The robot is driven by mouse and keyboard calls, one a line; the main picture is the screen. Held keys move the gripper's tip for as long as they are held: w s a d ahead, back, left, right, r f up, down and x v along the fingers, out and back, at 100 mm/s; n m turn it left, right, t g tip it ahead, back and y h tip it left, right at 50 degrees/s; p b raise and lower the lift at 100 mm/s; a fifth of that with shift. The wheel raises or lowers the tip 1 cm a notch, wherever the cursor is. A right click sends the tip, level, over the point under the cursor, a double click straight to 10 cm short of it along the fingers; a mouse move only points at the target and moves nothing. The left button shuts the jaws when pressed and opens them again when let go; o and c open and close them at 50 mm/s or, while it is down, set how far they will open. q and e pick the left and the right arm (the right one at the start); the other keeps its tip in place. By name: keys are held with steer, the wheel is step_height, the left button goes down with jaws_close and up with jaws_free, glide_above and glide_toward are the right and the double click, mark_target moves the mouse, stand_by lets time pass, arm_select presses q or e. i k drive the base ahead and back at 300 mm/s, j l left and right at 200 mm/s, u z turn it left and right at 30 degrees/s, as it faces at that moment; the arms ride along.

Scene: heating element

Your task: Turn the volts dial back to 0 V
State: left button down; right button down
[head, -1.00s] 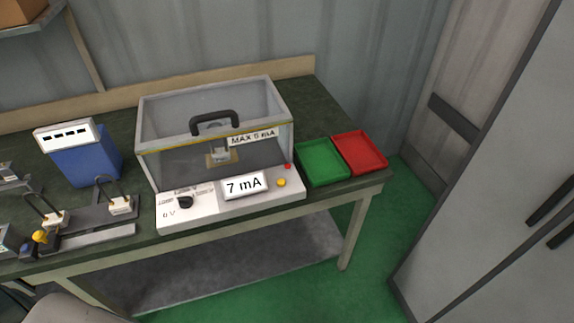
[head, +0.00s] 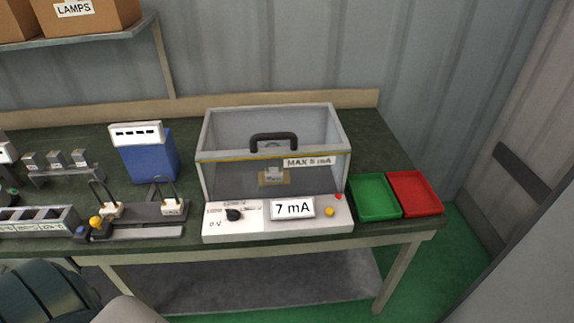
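The black volts dial (head: 233,215) sits on the left of the white control panel (head: 258,228) at the front of the test box. A "0 V" label shows below and left of the dial; the small scale marks around it are too small to read. The display (head: 293,208) on the panel reads "7 mA". The transparent box (head: 272,150) has a black handle (head: 274,142) on its lid, a "MAX 5 mA" label and an element inside. Neither gripper is in view.
A green tray (head: 374,213) and a red tray (head: 416,210) stand right of the box. Left are a blue unit (head: 150,166), a fixture with two upright loops (head: 140,212) and a row of compartments (head: 35,220). A yellow button (head: 329,212) and a red light (head: 338,197) are on the panel.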

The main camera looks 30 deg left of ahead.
mark_target(232, 214)
steer(key=u, duration=1.35)
